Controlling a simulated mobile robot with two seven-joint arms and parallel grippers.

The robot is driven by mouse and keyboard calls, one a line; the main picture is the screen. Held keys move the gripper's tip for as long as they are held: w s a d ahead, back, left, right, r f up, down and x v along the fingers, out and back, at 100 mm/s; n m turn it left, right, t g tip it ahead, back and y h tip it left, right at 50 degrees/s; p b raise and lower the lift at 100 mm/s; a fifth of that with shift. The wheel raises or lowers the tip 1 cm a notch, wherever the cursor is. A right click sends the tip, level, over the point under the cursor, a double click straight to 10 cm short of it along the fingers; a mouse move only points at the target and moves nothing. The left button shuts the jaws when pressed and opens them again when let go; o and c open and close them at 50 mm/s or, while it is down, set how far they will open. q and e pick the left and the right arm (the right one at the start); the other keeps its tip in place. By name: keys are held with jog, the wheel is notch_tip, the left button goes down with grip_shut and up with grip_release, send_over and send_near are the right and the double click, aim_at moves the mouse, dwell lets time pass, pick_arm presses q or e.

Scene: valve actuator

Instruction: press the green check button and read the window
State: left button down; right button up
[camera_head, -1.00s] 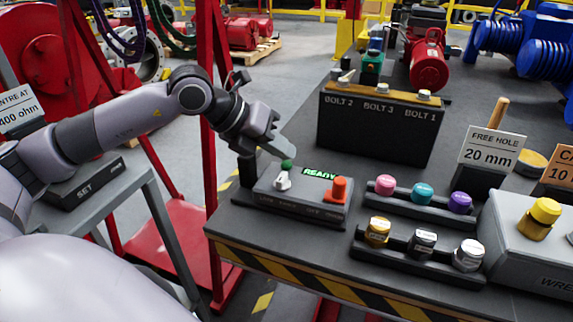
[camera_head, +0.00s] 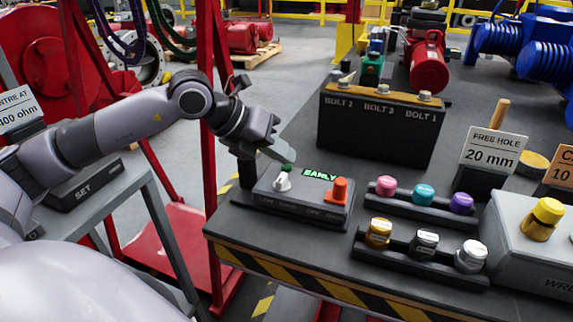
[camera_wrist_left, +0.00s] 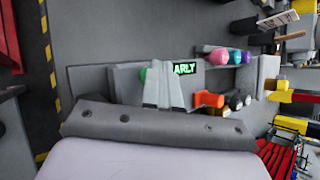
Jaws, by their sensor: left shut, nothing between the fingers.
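A grey control box (camera_head: 290,203) stands at the left end of the dark bench. On its top are a green button (camera_head: 287,168), a white knob (camera_head: 282,183), an orange-red switch (camera_head: 340,189) and a small window (camera_head: 319,174) with glowing green letters that read "EARLY". My left gripper (camera_head: 287,155) is shut and empty, its tips right at the green button; whether they touch it I cannot tell. In the left wrist view the shut fingers (camera_wrist_left: 164,85) cover part of the box, the green button shows beside them, and the window (camera_wrist_left: 185,68) reads "ARLY". My right gripper is not in view.
Pink, teal and purple knobs (camera_head: 424,193) and a lower rack of yellow, black and silver caps (camera_head: 425,243) stand right of the box. A black block with bolts (camera_head: 375,130) stands behind. A sign (camera_head: 492,150) reads "FREE HOLE 20 mm".

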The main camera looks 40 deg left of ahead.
aim_at(281, 167)
pick_arm(q)
jog(key=shift+f, duration=0.15)
dwell(0.3)
jog(key=shift+r+p, duration=0.6)
jog(key=shift+r, duration=0.3)
notch_tip(281, 167, up, 5)
jog(key=p, duration=0.3)
jog(key=shift+p, duration=0.35)
dwell(0.3)
